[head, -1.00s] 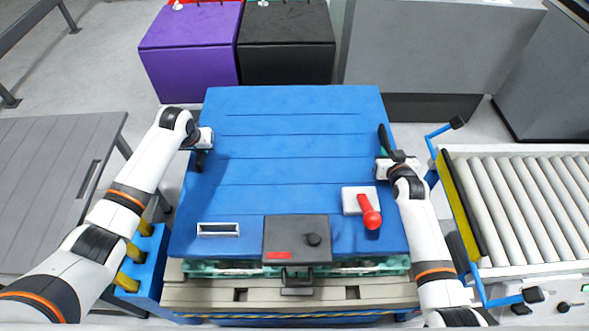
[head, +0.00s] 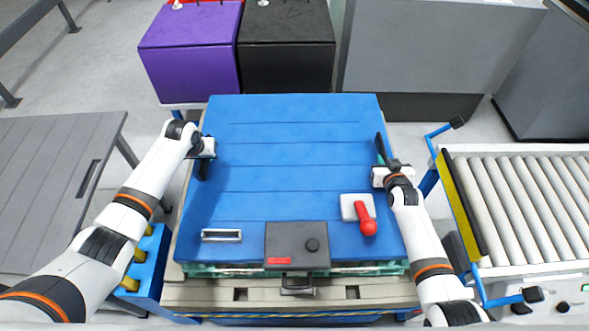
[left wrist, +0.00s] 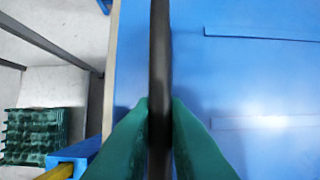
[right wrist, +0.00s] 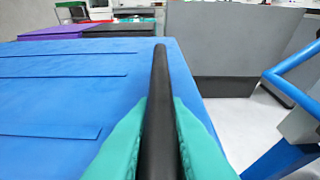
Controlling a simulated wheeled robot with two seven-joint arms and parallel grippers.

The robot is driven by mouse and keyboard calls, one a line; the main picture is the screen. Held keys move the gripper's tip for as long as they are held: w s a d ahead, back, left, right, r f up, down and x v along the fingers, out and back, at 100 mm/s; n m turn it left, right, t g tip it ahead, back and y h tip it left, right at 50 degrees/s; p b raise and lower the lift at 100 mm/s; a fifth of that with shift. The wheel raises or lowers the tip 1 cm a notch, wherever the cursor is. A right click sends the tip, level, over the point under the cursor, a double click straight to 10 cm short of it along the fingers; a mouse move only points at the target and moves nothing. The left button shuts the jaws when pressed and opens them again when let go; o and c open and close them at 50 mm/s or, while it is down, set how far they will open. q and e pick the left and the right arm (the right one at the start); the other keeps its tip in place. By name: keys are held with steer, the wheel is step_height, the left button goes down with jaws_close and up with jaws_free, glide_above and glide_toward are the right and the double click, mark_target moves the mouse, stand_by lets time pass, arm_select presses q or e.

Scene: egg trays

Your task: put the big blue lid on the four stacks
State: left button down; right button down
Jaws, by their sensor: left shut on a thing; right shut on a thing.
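The big blue lid (head: 290,150) lies flat over the pallet load in the middle of the head view. Green egg trays (head: 225,270) show just under its near edge; the rest of the stacks is hidden. My left gripper (head: 203,168) is shut on a dark handle (left wrist: 160,60) at the lid's left side. My right gripper (head: 383,155) is shut on a dark handle (right wrist: 160,90) at the lid's right side. Whether the lid rests fully on all stacks cannot be told.
A roller conveyor (head: 520,205) stands right, a grey table (head: 55,190) left. Purple (head: 190,55) and black (head: 287,55) boxes stand behind.

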arm_select(q)
steer(key=shift+w+f, duration=0.1)
arm_select(e)
steer(key=shift+w, duration=0.1)
arm_select(q)
steer(key=c, duration=1.7)
jaws_free()
steer(key=shift+f, duration=0.1)
arm_select(e)
steer(key=c, duration=1.7)
jaws_free()
steer(key=shift+f, duration=0.25)
arm_select(q)
steer(key=shift+o, duration=1.2)
steer(key=shift+s, duration=0.2)
arm_select(e)
steer(key=shift+o, duration=1.2)
steer(key=shift+s+r, duration=0.1)
steer(key=shift+s, duration=0.15)
steer(key=shift+w, duration=0.1)
steer(key=v, duration=1.2)
arm_select(q)
steer(key=v, duration=1.2)
